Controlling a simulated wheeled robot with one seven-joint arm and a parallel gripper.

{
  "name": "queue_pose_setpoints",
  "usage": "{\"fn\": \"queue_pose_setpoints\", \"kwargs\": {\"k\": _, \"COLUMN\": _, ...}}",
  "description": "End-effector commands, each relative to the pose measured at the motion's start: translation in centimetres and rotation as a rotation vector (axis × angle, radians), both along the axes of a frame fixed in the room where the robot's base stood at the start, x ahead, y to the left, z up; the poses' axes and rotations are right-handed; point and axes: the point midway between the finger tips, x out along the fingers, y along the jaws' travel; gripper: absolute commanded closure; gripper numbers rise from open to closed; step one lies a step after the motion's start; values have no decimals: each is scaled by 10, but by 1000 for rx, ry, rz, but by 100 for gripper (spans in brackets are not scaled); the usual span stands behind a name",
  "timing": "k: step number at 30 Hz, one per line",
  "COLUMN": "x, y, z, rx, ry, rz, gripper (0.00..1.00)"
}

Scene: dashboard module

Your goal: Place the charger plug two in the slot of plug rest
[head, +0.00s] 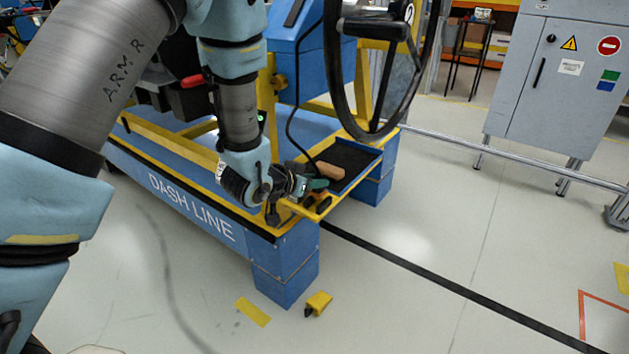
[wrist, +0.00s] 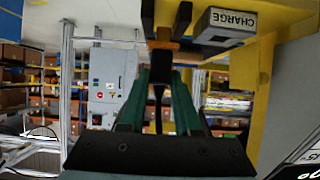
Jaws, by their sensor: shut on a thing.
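My gripper (head: 315,185) is at the front corner of the blue and yellow dash line frame, beside its black tray. In the wrist view, the green fingers (wrist: 160,75) are closed on a dark plug with an orange-brown part (wrist: 166,45), which I take to be charger plug two. A black cable (wrist: 158,95) runs back from it between the fingers. Two black prong-like pieces show beyond it. A grey block labelled CHARGE (wrist: 226,24) is close by on the right.
The black tray (head: 358,155) holds a brown block (head: 329,171). A steering wheel (head: 375,75) and a hanging black cable are above it. A yellow and black object (head: 318,303) lies on the floor beside a blue leg. A grey cabinet (head: 560,90) stands at the back right.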

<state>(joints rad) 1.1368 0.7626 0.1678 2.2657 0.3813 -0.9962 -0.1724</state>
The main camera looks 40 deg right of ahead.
Motion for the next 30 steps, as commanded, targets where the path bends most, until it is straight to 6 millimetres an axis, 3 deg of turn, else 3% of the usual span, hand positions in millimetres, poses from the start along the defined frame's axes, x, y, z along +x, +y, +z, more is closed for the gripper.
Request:
{"fn": "queue_pose_setpoints", "kwargs": {"k": 12, "x": 0, "y": 0, "z": -10, "rx": 0, "ry": 0, "rz": 1, "gripper": 100}}
{"fn": "queue_pose_setpoints", "kwargs": {"k": 13, "x": 0, "y": 0, "z": -10, "rx": 0, "ry": 0, "rz": 1, "gripper": 66}}
{"fn": "queue_pose_setpoints", "kwargs": {"k": 18, "x": 0, "y": 0, "z": -10, "rx": 0, "ry": 0, "rz": 1, "gripper": 47}}
{"fn": "queue_pose_setpoints", "kwargs": {"k": 21, "x": 0, "y": 0, "z": -10, "rx": 0, "ry": 0, "rz": 0, "gripper": 38}}
{"fn": "queue_pose_setpoints", "kwargs": {"k": 30, "x": 0, "y": 0, "z": -6, "rx": 0, "ry": 0, "rz": 0, "gripper": 38}}
